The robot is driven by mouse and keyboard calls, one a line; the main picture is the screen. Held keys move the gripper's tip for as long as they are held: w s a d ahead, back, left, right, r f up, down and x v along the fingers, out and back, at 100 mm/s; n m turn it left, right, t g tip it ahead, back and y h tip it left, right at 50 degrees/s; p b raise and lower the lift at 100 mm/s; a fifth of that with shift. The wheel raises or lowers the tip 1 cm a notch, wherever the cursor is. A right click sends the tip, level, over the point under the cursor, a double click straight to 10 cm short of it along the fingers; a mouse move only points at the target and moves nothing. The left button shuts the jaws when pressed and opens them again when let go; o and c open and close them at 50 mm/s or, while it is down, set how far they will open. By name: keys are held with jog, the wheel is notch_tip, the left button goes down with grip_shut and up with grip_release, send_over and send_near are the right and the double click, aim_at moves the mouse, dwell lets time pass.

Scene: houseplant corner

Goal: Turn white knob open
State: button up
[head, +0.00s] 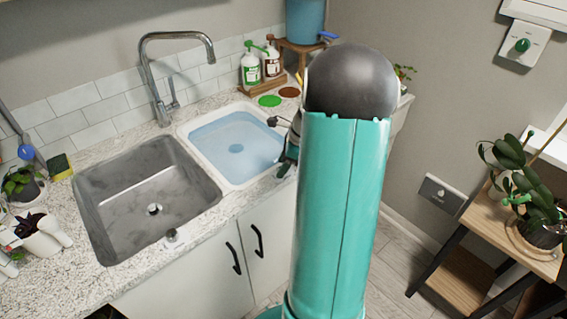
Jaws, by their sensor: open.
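My gripper (279,146) is over the right edge of the white water-filled basin (190,139), to the right of and farther back than the knob. It is open, looks empty and is apart from the knob. My teal arm hides much of it.
A tall chrome faucet (160,75) stands behind the sink. Pump bottles (251,68) stand at the back. A white jug-like pot (45,238) and a small potted plant (22,186) are at left. A green wall knob (522,45) and a plant stand (490,218) are at right.

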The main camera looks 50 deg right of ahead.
jog(key=c, duration=1)
jog(key=shift+n, duration=0.3)
jog(key=n, duration=0.1)
jog(key=n+g+y, duration=0.1)
jog(key=n, duration=0.1)
jog(key=shift+w+n, duration=0.2)
jog(key=shift+n, duration=0.1)
jog(key=n+g, duration=0.1)
jog(key=n, duration=0.1)
jog(key=n+g, duration=0.1)
jog(key=n, duration=0.1)
jog(key=shift+w+d+n+y, duration=0.1)
jog(key=shift+n+y, duration=0.2)
jog(key=shift+y, duration=0.1)
jog(key=n+g, duration=0.1)
jog(key=n, duration=0.3)
jog(key=shift+w+g, duration=0.1)
jog(key=shift+g, duration=0.3)
jog(key=shift+w+n+g+h, duration=0.1)
jog(key=shift+n+g+h, duration=0.25)
jog(key=shift+n, duration=0.9)
jog(key=shift+n+g+h, duration=0.25)
jog(key=shift+n+g, duration=0.2)
jog(key=shift+n, duration=0.8)
